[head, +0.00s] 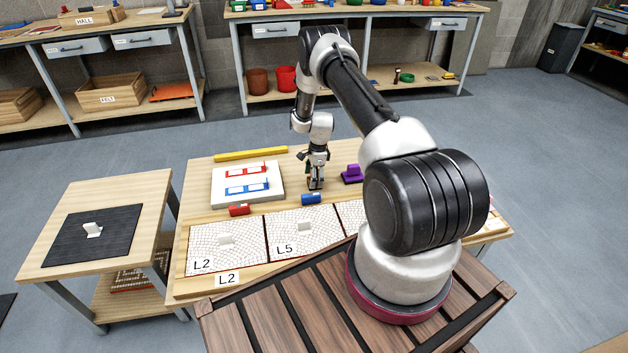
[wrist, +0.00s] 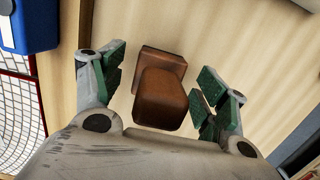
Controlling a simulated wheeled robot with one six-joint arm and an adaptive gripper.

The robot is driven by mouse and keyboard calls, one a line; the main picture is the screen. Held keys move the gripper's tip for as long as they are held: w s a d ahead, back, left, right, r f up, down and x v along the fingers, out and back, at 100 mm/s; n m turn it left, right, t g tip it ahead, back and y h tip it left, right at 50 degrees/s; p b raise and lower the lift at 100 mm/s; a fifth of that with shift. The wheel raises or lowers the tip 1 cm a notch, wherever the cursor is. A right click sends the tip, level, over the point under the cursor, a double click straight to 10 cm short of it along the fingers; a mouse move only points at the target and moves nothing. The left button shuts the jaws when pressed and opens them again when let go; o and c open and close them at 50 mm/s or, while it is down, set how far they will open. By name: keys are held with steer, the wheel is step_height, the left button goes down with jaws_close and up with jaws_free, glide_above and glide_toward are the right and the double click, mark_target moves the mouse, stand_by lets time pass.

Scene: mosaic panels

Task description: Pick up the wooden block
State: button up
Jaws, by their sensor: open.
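The wooden block (wrist: 161,97) is reddish brown, with a narrower upright part on a wider base part. In the wrist view it lies on the pale wooden table (wrist: 100,20), between the two green-padded fingers of my gripper (wrist: 163,82). The fingers are open, with a visible gap on each side of the block. In the head view my gripper (head: 316,182) points down at the table, and only a small brown bit of the block shows there, mostly hidden by the fingers.
A blue block (head: 312,199) sits just in front of my gripper, and a red block (head: 239,210) is further left. A purple piece (head: 352,175) stands close on the right. A white board (head: 247,197) lies to the left, with a yellow bar (head: 250,154) behind. White mosaic panels (head: 227,256) line the front.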

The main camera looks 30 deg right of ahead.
steer(key=shift+a+f, duration=0.1)
steer(key=shift+f, duration=0.65)
steer(key=c, duration=1.1)
step_height(320, 180, up, 10)
